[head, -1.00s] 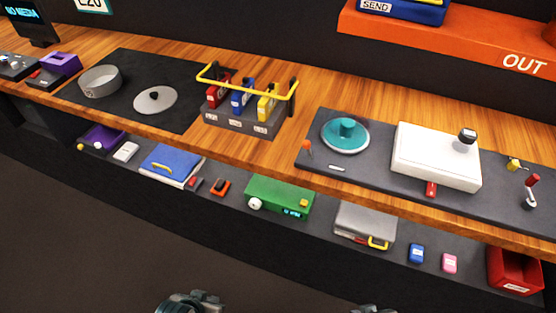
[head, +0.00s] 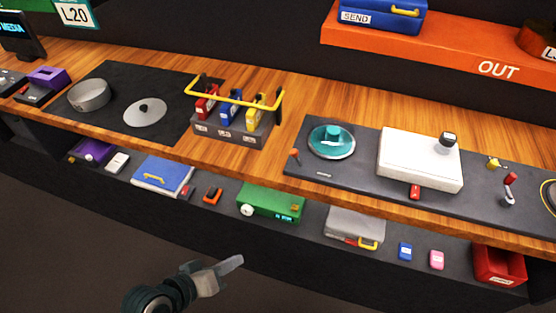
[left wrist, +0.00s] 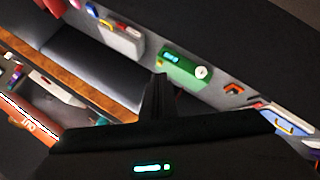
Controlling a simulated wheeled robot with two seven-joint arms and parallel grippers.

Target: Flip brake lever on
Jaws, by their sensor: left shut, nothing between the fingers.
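The dark trackball panel (head: 360,183) lies on the wooden counter at the right of the head view. No readable label shows which is the brake lever. My left gripper (head: 231,264) is shut and empty, in front of the lower shelf and well away from the panel. Its dark fingers show in the left wrist view (left wrist: 157,95). My right gripper is out of view.
A white box (head: 420,157) with a red tab in front sits on the panel. A yellow rail (head: 235,98) stands over red, blue and yellow levers to the left. The lower shelf holds a green box (head: 270,201), a grey case (head: 355,226) and a red bin (head: 498,264).

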